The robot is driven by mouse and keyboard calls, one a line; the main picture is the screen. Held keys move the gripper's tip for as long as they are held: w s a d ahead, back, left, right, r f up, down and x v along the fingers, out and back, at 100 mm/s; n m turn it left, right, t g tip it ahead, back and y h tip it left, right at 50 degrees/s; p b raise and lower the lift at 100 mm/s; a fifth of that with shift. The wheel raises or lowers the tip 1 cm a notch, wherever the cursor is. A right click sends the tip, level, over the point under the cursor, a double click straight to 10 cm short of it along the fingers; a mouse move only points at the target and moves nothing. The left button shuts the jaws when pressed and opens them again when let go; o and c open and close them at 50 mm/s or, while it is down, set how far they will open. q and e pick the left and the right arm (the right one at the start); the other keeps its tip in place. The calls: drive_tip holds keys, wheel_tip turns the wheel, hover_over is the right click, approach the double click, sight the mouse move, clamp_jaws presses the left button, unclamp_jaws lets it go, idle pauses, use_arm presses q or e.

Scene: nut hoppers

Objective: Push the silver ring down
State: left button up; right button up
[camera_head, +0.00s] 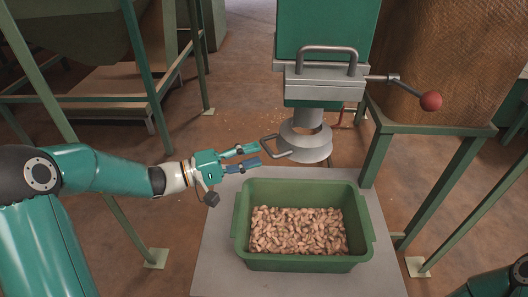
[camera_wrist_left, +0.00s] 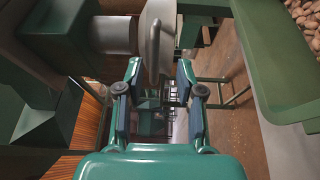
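The silver ring (camera_head: 312,153) is a flared metal collar around the spout under the green hopper (camera_head: 325,30), with a loop handle (camera_head: 275,150) on its left side. In the left wrist view the ring (camera_wrist_left: 158,18) and its upright handle (camera_wrist_left: 153,48) are at the top centre. My left gripper (camera_head: 257,154) is open, its two fingers apart and pointing right at the handle. In the wrist view (camera_wrist_left: 159,70) the handle lies just ahead of the fingertips, roughly between them. Contact cannot be told. My right gripper is out of view.
A green crate (camera_head: 240,225) with many nuts stands on a grey platform (camera_head: 215,255) below the ring. A grey slide gate with a red-knobbed lever (camera_head: 431,101) is above the ring. Green frame legs (camera_head: 450,180) stand at the right.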

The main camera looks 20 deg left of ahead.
use_arm(q)
drive_tip(key=v, duration=0.7)
drive_tip(key=shift+a, duration=0.2)
drive_tip(key=shift+s+f, duration=0.15)
drive_tip(key=shift+s, duration=0.05)
